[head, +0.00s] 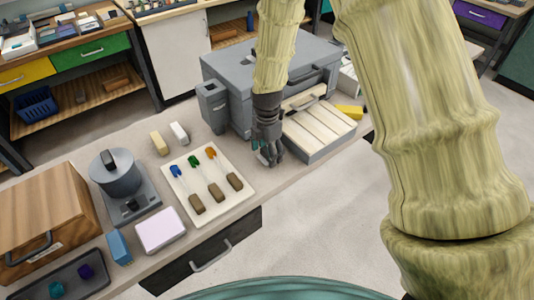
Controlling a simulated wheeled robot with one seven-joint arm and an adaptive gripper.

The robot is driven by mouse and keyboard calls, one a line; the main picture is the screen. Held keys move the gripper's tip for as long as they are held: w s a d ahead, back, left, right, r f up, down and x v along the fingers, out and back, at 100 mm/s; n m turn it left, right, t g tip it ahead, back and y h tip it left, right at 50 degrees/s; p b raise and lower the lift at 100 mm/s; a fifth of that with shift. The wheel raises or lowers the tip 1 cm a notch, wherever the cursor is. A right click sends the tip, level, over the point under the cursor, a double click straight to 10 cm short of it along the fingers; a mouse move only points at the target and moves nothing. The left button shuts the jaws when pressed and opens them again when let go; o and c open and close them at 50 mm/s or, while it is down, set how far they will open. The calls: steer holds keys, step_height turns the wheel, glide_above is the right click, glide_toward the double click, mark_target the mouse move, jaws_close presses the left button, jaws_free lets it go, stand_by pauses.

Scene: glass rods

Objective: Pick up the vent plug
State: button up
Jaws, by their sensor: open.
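I cannot tell for sure which thing is the vent plug. A cream board (238,196) on the bench holds a row of pieces, each with a thin clear rod and a brown block at its near end. Their far ends are blue (175,170), green (193,160) and orange (211,152). A dark tray (88,290) at the lower left holds a small teal piece (56,288) and a purple piece (86,271). My gripper (269,158) is open, pointing down near the bench's front edge, to the right of the board. A bluish tint shows between its fingers, too small to identify.
A grey case (225,70) stands behind my gripper, and a box with a slatted pale top (318,120) is close on its right. A grey round device (115,175), a pink block (160,230) and a wooden box (40,215) stand left of the board.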

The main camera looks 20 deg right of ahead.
steer(key=shift+f, duration=1.05)
steer(key=c, duration=1.1)
